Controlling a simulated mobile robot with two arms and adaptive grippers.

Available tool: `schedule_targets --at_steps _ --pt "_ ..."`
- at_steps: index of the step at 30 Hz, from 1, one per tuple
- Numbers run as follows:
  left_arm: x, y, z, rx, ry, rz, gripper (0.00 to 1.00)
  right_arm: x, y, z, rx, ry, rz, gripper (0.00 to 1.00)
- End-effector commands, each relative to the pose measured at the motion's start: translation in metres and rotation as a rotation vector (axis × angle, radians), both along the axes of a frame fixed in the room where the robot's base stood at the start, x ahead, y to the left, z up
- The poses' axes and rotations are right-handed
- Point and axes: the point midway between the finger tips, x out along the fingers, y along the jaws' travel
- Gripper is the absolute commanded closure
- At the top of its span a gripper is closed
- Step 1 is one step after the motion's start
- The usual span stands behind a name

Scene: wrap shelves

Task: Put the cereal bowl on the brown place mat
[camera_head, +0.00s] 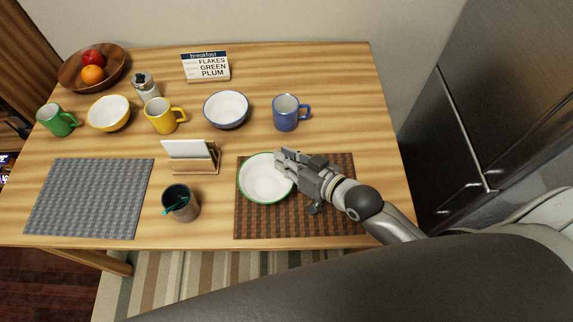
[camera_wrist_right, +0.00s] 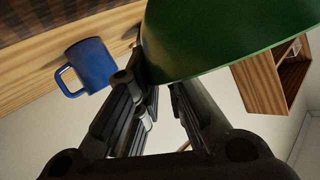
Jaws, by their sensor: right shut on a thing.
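A white bowl with a green rim (camera_head: 264,179) is at the left part of the brown place mat (camera_head: 315,220). Its green outside (camera_wrist_right: 215,35) fills the top of the right wrist view. My right gripper (camera_head: 283,161) is shut on the bowl's rim at its upper right side. The bowl looks about level and empty. I cannot tell whether its base touches the mat or hangs just above it. My left gripper is not in view.
A blue mug (camera_head: 286,113) and a blue-rimmed bowl (camera_head: 226,109) stand behind the mat. A card holder (camera_head: 195,158) and a dark cup with a teal spoon (camera_head: 181,204) are to its left. A breakfast sign (camera_head: 206,66) reads FLAKES, GREEN, PLUM. A grey mat (camera_head: 90,198) lies bare.

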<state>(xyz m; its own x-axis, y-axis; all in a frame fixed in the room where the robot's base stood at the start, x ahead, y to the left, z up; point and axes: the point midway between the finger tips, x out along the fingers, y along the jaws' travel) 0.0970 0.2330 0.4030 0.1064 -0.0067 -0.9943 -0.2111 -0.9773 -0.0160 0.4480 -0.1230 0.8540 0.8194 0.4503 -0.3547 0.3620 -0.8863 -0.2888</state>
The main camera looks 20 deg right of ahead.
Motion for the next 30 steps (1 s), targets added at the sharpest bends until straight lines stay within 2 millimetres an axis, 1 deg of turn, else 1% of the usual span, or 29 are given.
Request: schedule_targets --at_steps 1,3,6,9,14,15,21,30 --pt "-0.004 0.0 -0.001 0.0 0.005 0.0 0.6 0.004 -0.001 -0.004 -0.001 -0.001 -0.001 1.0" --pt "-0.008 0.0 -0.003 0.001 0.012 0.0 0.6 0.004 -0.001 -0.017 0.0 0.003 0.001 1.0" --pt "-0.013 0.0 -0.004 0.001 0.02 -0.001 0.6 0.003 -0.002 -0.029 -0.001 0.001 -0.001 1.0" --pt "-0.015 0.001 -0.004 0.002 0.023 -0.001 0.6 0.004 -0.001 -0.034 0.0 -0.002 0.0 1.0" --pt "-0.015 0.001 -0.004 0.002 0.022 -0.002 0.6 0.003 -0.001 -0.034 -0.001 0.0 0.0 1.0" --pt "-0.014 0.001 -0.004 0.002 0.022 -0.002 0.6 0.003 -0.001 -0.035 -0.003 0.002 0.001 0.88" --pt "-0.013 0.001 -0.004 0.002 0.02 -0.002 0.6 0.002 -0.001 -0.036 -0.002 0.002 0.0 0.63" --pt "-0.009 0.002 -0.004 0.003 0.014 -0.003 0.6 0.002 -0.002 -0.035 -0.002 0.001 0.0 0.63"
